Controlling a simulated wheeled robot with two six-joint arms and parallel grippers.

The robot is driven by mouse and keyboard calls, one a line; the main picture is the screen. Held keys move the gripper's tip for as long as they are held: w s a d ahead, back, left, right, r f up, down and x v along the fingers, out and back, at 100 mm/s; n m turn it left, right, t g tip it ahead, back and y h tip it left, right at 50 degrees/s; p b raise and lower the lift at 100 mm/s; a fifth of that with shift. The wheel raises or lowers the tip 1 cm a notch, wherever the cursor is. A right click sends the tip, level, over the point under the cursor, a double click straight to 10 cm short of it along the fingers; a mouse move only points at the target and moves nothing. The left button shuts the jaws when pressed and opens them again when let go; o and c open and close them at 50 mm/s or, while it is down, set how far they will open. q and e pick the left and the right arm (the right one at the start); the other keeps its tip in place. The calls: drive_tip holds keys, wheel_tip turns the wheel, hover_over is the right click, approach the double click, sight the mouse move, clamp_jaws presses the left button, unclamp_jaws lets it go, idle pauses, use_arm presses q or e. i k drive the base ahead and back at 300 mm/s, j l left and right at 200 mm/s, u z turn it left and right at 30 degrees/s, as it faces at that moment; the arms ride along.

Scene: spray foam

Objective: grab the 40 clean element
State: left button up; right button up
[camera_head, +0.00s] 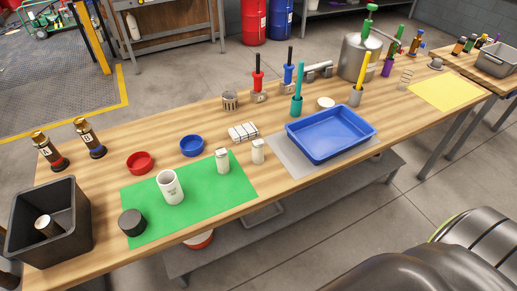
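Several white cylinders that may be filter elements stand on the wooden workbench (330,185). A larger white cylinder with an open top (171,188) stands on the green mat (215,199), with faint print too small to read. A smaller white cylinder (223,162) stands near the mat's upper right. I cannot tell which one is marked 40 or clean. A further light cylinder (47,226) lies tilted inside the black bin (74,232). Neither of my grippers is in view.
A blue tray (352,147) sits on a grey mat. Two brass fittings (90,139) (49,152) stand at the left. Tools and a metal tank (358,58) stand behind.

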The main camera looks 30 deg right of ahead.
sight(257, 144)
drive_tip(key=l+u, duration=0.3)
drive_tip(key=l, duration=1.25)
